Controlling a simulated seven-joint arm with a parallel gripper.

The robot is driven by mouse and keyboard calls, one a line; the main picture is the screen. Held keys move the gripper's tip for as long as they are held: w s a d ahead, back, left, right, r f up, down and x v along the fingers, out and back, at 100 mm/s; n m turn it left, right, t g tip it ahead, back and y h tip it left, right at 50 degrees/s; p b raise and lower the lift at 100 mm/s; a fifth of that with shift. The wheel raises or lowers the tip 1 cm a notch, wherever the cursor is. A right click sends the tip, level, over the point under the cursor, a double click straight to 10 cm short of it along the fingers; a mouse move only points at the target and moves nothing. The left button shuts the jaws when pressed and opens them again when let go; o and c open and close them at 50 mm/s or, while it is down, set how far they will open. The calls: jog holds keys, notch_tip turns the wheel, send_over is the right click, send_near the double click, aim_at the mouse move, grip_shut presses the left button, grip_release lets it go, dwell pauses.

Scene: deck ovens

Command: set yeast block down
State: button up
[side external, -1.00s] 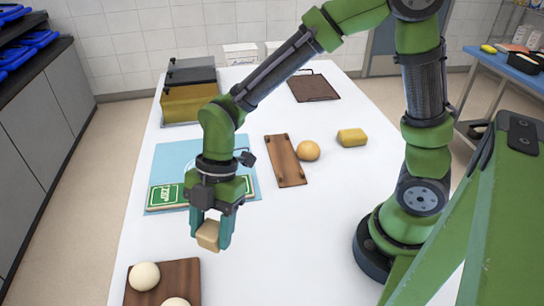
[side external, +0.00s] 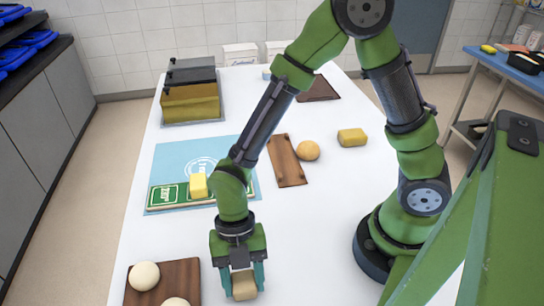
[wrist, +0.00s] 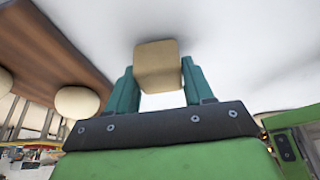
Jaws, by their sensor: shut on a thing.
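The yeast block (side external: 244,285) is a small beige block. My gripper (side external: 240,279) is shut on it, with a teal finger on each side, near the front of the white table, to the right of the dough board. In the wrist view the block (wrist: 158,66) sits between the two teal fingers of my gripper (wrist: 157,85), with white table surface behind it. I cannot tell whether the block touches the table.
A brown board (side external: 189,270) with pale dough balls (side external: 144,276) lies just left of my gripper. A yellow block (side external: 198,186) rests on a green-and-white sign (side external: 170,195) on a blue mat (side external: 176,152). A wooden board (side external: 287,160), a round bun (side external: 308,150) and a yellow loaf (side external: 352,137) lie farther back.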

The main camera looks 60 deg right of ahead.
jog(key=shift+f, duration=0.25)
jog(key=shift+f, duration=0.15)
jog(key=o, duration=1.1)
jog(key=shift+c, duration=0.2)
